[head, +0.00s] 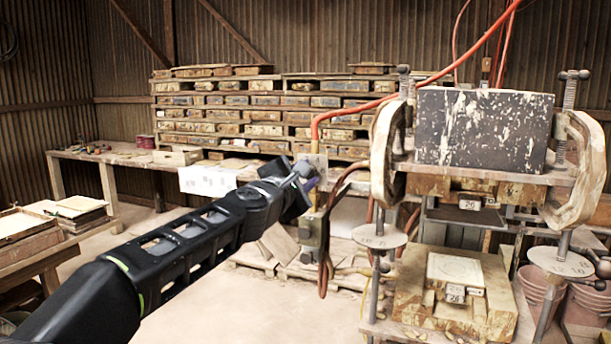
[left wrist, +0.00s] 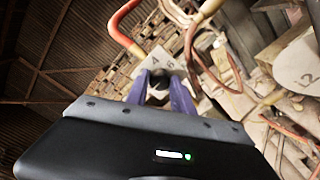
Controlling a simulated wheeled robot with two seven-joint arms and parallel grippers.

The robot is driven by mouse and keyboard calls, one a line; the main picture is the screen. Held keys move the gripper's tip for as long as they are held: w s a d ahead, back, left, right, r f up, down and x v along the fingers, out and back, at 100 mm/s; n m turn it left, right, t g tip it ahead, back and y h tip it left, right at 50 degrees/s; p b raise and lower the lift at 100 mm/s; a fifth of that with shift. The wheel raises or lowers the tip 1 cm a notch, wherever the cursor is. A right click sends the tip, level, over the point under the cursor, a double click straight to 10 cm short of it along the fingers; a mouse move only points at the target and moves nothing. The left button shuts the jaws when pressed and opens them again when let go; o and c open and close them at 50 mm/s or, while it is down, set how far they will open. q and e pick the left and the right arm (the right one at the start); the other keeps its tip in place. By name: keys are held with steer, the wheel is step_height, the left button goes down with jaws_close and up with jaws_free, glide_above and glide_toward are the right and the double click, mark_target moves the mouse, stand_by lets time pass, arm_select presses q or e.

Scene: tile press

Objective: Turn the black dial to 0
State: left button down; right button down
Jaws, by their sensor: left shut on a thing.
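The black dial (left wrist: 159,82) shows in the left wrist view between the two purple fingers of my left gripper (left wrist: 160,88). The gripper is shut on it. A pale plate (left wrist: 163,60) with the numbers 4 and 6 lies behind the dial. The dial's pointer and the 0 mark cannot be made out. In the head view, my left gripper (head: 308,178) reaches the control post (head: 316,215) left of the press and hides the dial. My right gripper is in neither view.
The tile press (head: 485,130) with its dark block stands to the right, with round numbered discs (head: 379,236) on its posts. Orange and red hoses (head: 345,110) run close around the control post. A workbench (head: 120,155) and loaded shelves (head: 240,105) stand behind.

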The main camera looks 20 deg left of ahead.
arm_select(q)
steer(key=shift+f, duration=0.1)
steer(key=c, duration=1.1)
jaws_free()
steer(key=s, duration=0.7)
steer(key=shift+s+d, duration=0.25)
steer(key=shift+s, duration=0.15)
